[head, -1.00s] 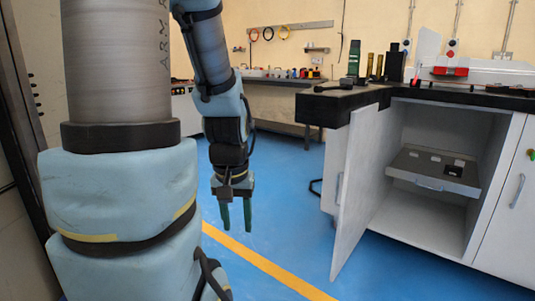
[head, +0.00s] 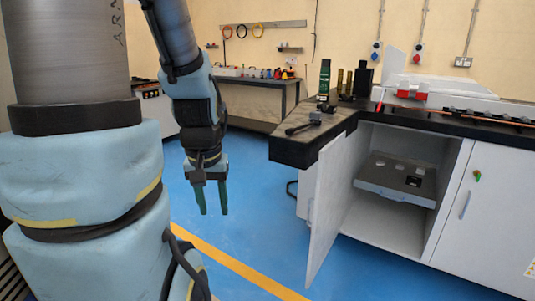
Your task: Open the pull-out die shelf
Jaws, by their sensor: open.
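The pull-out die shelf (head: 398,184) is a grey tray inside the open cabinet (head: 375,222), at mid height. Several small dark and pale pieces lie on its top. A pale handle (head: 392,194) shows on its front face. The cabinet door (head: 325,205) stands swung open on the left side of the opening. My gripper (head: 211,198) hangs down with its two green fingers apart and empty. It is well to the left of the cabinet door, over the blue floor, and apart from the shelf.
The dark countertop (head: 297,148) overhangs the door, with a black tool, a green bottle-like item (head: 324,78) and several dark cylinders on it. A closed cabinet door (head: 480,215) is at the right. A workbench (head: 250,108) stands at the back. Blue floor is clear between my gripper and the door.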

